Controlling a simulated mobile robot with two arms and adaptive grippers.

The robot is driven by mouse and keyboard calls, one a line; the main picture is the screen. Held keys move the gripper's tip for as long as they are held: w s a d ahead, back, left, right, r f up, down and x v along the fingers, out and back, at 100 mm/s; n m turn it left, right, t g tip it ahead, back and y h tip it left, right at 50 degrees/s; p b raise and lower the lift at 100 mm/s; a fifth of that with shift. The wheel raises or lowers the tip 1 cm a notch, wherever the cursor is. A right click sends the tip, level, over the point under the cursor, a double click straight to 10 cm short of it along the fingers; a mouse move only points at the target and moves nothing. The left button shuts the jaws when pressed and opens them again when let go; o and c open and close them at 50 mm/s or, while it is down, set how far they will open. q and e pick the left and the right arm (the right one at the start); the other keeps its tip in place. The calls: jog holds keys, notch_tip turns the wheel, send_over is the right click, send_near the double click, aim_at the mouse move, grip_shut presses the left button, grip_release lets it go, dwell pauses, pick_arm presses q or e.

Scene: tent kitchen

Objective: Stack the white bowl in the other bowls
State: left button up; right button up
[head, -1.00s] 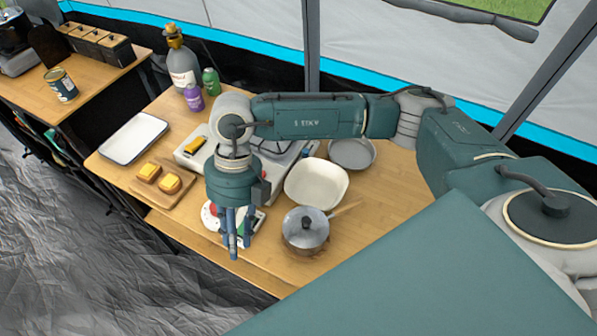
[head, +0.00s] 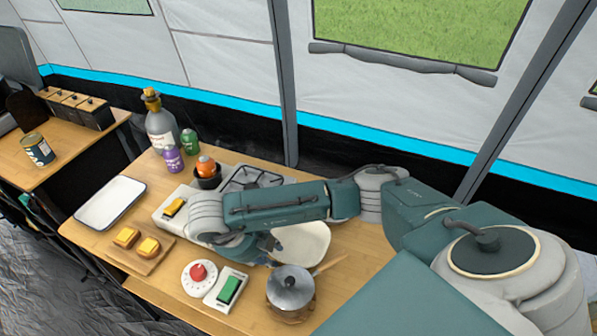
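A white, rounded-square dish (head: 312,240) stands on the wooden table, partly hidden by my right arm; it is the only bowl-like white thing I see, and I cannot tell whether it is the white bowl. No stack of other bowls can be made out. My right gripper (head: 276,247) is at the dish's left side, mostly hidden by its own wrist. Whether its fingers are open, shut or touching the dish cannot be seen. My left gripper is not in view.
A lidded pot (head: 290,289) stands in front of the dish. A red-knobbed white timer (head: 199,278), a board with yellow-topped bread (head: 150,262), a white tray (head: 110,203) and bottles (head: 160,126) stand further left. A gas stove (head: 252,178) is behind my arm.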

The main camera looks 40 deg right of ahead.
aim_at(274, 255)
jog(key=shift+p+x, duration=0.3)
jog(key=shift+x, duration=1.3)
grip_shut()
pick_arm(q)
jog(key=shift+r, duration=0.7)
pick_arm(e)
jog(key=shift+r, duration=0.1)
jog(key=shift+w+r, duration=0.1)
jog(key=shift+r, duration=0.35)
notch_tip(274, 255, up, 4)
jog(key=shift+r+b, duration=0.2)
jog(key=shift+b, duration=0.55)
pick_arm(q)
jog(key=shift+p, duration=0.7)
pick_arm(e)
notch_tip(274, 255, up, 15)
jog(key=shift+f, duration=0.2)
